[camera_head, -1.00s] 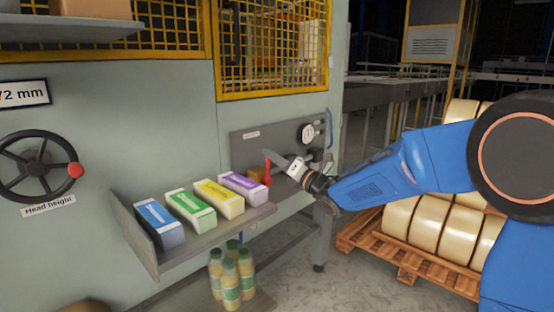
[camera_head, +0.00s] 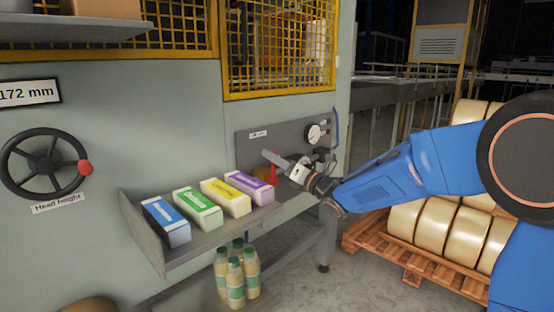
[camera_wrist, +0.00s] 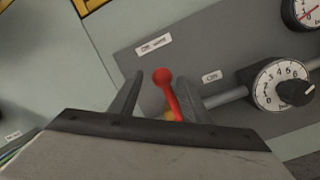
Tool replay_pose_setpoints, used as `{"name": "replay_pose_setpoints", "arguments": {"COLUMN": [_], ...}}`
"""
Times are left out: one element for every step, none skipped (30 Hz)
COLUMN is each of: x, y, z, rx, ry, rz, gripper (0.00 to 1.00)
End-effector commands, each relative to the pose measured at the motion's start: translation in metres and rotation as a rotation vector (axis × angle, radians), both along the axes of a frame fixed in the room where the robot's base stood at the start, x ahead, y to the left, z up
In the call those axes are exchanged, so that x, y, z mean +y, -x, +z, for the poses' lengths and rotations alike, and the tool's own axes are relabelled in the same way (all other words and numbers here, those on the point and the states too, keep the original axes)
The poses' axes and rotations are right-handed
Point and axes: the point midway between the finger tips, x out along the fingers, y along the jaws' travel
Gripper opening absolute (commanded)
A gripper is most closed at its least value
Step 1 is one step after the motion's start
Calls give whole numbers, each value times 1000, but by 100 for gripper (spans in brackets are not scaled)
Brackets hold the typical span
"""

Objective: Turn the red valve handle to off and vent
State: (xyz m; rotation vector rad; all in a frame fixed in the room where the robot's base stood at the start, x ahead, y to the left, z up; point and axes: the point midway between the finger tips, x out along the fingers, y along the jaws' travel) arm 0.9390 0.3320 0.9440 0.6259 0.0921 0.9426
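The red valve handle (camera_wrist: 168,94) has a round knob and stands out from the grey panel (camera_wrist: 222,40) in the wrist view. Its knob points up toward the "Off - vent" label (camera_wrist: 153,44); the "On" label (camera_wrist: 212,77) is to its right. My gripper (camera_wrist: 160,80) is open, with one finger on each side of the handle. Whether a finger touches it I cannot tell. The handle's lower end is partly hidden by my gripper.
A dial knob (camera_wrist: 285,87) and a pressure gauge (camera_head: 314,133) sit right of the handle. A tilted shelf (camera_head: 205,244) with several cartons lies to the left, with bottles (camera_head: 236,278) below. A pallet of rolls (camera_head: 425,225) stands behind my arm.

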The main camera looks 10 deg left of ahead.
Motion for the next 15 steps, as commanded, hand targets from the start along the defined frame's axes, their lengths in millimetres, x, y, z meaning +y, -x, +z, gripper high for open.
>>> {"name": "replay_pose_setpoints", "arguments": {"x": [-1, -1, -1, -1, -1, -2, -2, -3, -5, -6, -9, -12, -15, -19, -25], "y": [-1, -1, -1, -1, -1, -1, -1, -1, 1, 2, 3, 6, 8, 11, 16], "z": [1, 1, 1, 1, 1, 1, 1, 1, 1, 1, 0, -1, -2, -2, -4], "rx": [0, 0, 0, -1, -2, -2, -2, -2, -2, -1, -1, -1, -1, -1, -2], "ry": [0, -1, -1, -2, -1, -2, -2, -2, -2, -1, -1, -1, -1, -1, -2], "rz": [-1, -2, -2, -2, -3, -3, -3, -4, -4, -5, -5, -5, -5, -5, -5], "gripper": [43, 43, 43, 43, 43, 43, 43, 43, 43, 43, 43, 43, 43, 43, 43]}}
